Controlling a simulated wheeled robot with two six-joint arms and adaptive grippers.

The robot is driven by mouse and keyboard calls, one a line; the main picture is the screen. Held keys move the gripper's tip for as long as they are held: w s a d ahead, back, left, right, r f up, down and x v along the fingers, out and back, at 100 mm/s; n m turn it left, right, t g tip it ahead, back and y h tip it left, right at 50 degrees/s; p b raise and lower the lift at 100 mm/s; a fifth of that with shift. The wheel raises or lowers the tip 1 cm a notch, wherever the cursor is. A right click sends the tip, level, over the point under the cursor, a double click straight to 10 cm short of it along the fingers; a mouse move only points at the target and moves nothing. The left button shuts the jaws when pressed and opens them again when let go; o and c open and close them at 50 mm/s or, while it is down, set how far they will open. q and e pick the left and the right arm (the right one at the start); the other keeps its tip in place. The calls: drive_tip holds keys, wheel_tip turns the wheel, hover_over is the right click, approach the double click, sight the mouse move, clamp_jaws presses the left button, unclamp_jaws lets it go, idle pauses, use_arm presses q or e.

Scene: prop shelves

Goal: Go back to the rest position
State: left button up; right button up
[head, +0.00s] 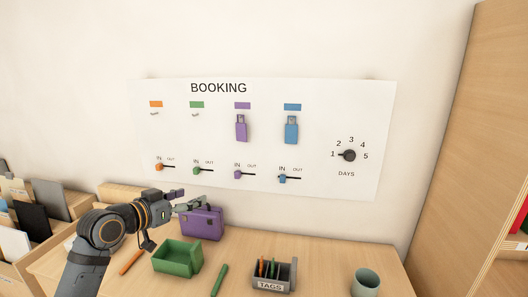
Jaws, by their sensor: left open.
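My left arm comes in from the lower left, and its open gripper (193,199) is in front of the purple case (204,225) and below the booking board (262,135). It overlaps the case's upper left in the picture; I cannot tell whether they touch. Nothing shows held between the fingers. My right gripper is not in view.
Purple (241,129) and blue (291,131) tags hang on the board, above several switches and left of a dial (349,156). The table holds a green tray (164,269), a green stick (219,280), a TAGS holder (271,284) and a cup (366,284). A wooden cabinet (455,130) stands right.

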use_arm(q)
drive_tip(key=s+f+n+g+y, duration=0.1)
drive_tip(key=s+f+g, duration=0.1)
drive_tip(key=s+f, duration=0.45)
drive_tip(key=s+f+g+y, duration=0.1)
drive_tip(key=s+f+y, duration=0.15)
drive_tip(key=f, duration=0.65)
drive_tip(key=s+f+n+g+y, duration=0.1)
drive_tip(key=s+f+g, duration=0.1)
drive_tip(key=s+f, duration=0.4)
drive_tip(key=s+a+f+n+g+y, duration=0.1)
drive_tip(key=s+a+f+g+y, duration=0.1)
drive_tip(key=s+f, duration=0.5)
drive_tip(key=s+a+f+n+g+y, duration=0.1)
drive_tip(key=s+f+g, duration=0.25)
drive_tip(key=s, duration=0.65)
drive_tip(key=s+a+f, duration=0.1)
drive_tip(key=a+f, duration=0.1)
drive_tip(key=f, duration=1)
drive_tip(key=s+a+f, duration=0.1)
drive_tip(key=f, duration=1.2)
drive_tip(key=s+a+f+g, duration=0.1)
drive_tip(key=s+f+g, duration=0.1)
drive_tip(key=s+f, duration=1.6)
drive_tip(key=shift+s+a+n, duration=0.2)
drive_tip(key=shift+s+n, duration=0.2)
drive_tip(key=shift+s, duration=0.45)
